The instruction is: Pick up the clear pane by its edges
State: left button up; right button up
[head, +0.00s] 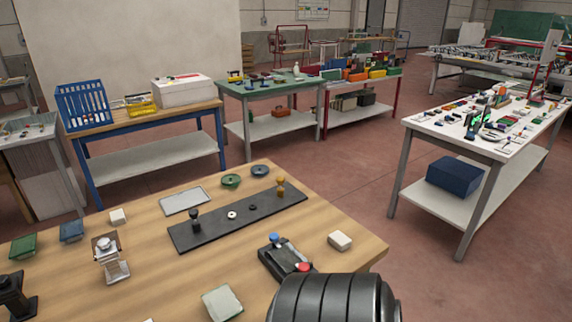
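A flat, pale grey rectangular piece (185,201), which looks like the clear pane, lies on the wooden table (150,222) behind the left end of a black bar (215,229). Its outline is lighter than its middle. A smaller pale greenish block or pane (222,302) lies at the front of the table; I cannot tell its material. A black ribbed part, probably of my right arm, covers the table's front right edge.
Round green (231,181) and blue-grey (260,171) pieces sit beside the pane. A black device with blue and red knobs (280,258), a white block (340,240) and a small metal stand (113,262) are nearer. Other benches stand behind, with open floor between.

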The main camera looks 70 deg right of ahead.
aim_at(222, 304)
jog(key=z, duration=1.75)
jog(key=k+l+z, duration=0.4)
jog(key=z, duration=0.2)
jog(key=l, duration=0.1)
